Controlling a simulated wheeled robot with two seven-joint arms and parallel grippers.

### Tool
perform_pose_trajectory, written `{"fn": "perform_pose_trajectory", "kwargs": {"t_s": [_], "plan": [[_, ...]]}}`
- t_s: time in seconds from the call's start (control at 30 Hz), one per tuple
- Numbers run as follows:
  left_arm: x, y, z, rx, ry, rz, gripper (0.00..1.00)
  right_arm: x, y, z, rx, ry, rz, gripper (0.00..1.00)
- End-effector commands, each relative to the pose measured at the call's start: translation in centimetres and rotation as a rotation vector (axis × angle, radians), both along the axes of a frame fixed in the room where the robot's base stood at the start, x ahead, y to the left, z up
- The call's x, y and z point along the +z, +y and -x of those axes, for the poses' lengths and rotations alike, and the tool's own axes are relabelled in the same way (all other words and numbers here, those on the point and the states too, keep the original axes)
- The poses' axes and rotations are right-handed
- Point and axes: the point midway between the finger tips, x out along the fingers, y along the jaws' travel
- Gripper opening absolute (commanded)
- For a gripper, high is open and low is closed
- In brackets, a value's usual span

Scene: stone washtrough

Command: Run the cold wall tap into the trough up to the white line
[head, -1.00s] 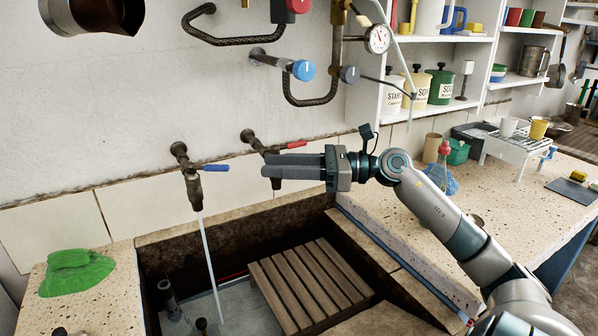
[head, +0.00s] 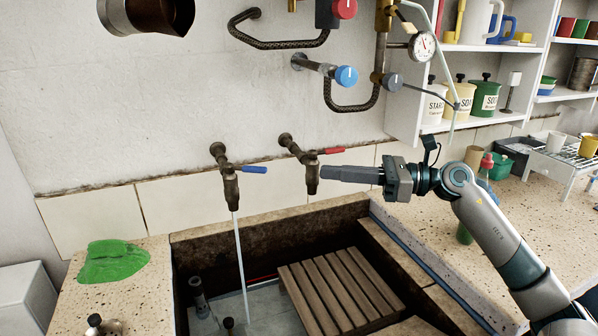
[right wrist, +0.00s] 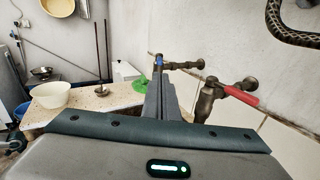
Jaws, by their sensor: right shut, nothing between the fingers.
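The cold wall tap (head: 230,185) has a blue lever (head: 255,170) pointing right. A thin stream of water (head: 240,255) falls from it into the stone trough (head: 275,222). Grey-blue water or wet floor (head: 268,308) shows at the bottom; I cannot make out the white line. My right gripper (head: 323,173) is shut and empty, its fingertips beside the body of the red-lever tap (head: 312,178) in the picture and apart from the blue lever. In the right wrist view, the shut fingers (right wrist: 160,95) point toward the blue lever (right wrist: 159,59). My left gripper is not in view.
A slatted wooden rack (head: 335,288) lies in the trough's right part. A green cloth (head: 112,260) lies on the left ledge. Pipes with a blue knob (head: 346,76) and a gauge (head: 422,45) hang above. The right counter holds a wire rack (head: 565,160).

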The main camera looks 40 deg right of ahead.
Motion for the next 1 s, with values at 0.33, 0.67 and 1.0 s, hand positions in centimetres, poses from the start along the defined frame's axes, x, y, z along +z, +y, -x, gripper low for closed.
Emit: {"fn": "perform_pose_trajectory", "kwargs": {"t_s": [0.33, 0.67, 1.0], "plan": [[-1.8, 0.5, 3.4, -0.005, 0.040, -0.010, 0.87, -0.4, 1.9, 0.3, -0.049, 0.259, -0.281, 0.00], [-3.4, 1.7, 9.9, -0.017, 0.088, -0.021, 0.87, -1.0, 5.2, 1.3, -0.118, 0.591, -0.690, 0.00], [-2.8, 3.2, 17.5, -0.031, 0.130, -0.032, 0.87, -0.4, 8.4, 2.7, -0.177, 0.866, -1.102, 0.00]]}}
